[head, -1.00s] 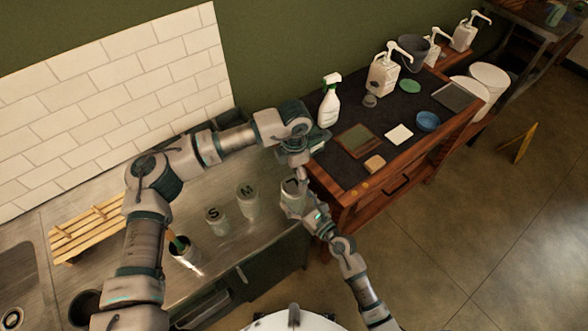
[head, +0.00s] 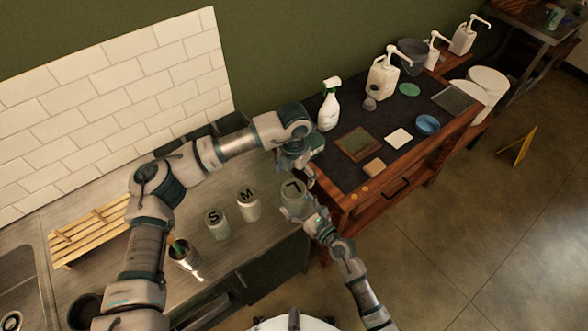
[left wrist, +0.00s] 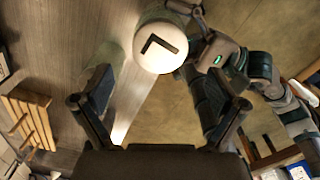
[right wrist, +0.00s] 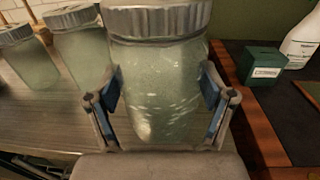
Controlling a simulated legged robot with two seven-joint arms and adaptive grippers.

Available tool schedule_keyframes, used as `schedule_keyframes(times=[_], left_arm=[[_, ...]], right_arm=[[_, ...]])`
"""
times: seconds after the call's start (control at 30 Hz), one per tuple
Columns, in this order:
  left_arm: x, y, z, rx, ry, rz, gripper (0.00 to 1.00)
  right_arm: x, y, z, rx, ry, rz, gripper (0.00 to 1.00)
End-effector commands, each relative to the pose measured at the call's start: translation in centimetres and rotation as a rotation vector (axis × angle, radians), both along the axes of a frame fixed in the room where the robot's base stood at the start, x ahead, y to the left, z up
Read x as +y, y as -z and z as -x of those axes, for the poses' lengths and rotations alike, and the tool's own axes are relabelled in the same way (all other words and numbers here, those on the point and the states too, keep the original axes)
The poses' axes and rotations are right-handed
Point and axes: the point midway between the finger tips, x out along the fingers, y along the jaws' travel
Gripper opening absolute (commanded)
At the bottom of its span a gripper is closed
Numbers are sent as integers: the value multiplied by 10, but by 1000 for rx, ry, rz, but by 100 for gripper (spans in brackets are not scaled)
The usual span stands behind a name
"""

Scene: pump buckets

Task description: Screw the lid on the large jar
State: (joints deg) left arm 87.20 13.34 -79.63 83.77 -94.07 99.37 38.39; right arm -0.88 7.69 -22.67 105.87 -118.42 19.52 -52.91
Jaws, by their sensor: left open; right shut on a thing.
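The large jar (head: 293,203) is pale greenish glass and upright at the counter's right end. Its lid (left wrist: 160,47), white on top with a black L, sits on the jar's mouth; in the right wrist view its ribbed metal side (right wrist: 158,20) shows. I cannot tell how tight it is. My right gripper (right wrist: 160,92) is shut on the jar's body, one finger on each side. My left gripper (left wrist: 165,92) is open and empty, apart from the lid; in the head view it is above and behind the jar (head: 297,158).
Lidded jars marked M (head: 248,205) and S (head: 217,224) stand left of the large jar. A green box (right wrist: 263,65) and spray bottle (head: 329,105) are on the dark-topped table to the right. A wooden rack (head: 90,232) lies far left on the counter.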

Motion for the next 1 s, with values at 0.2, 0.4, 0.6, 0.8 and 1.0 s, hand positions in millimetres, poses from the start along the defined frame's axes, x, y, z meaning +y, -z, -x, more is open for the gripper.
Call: schedule_keyframes(times=[0.2, 0.4, 0.6, 0.8, 1.0], left_arm=[[0, 35, 1, 1, 0, 0, 96], [0, 54, 0, 1, 0, 1, 96], [0, 57, 0, -1, 0, 1, 96], [0, 57, 0, -1, 0, 1, 84], [0, 57, 0, 0, 0, 0, 34]], right_arm=[[0, 1, 0, 2, 0, 1, 0], [0, 1, 0, 2, 0, 1, 0], [0, 1, 0, 2, 0, 1, 0], [0, 1, 0, 2, 0, 1, 0], [0, 1, 0, 2, 0, 1, 0]])
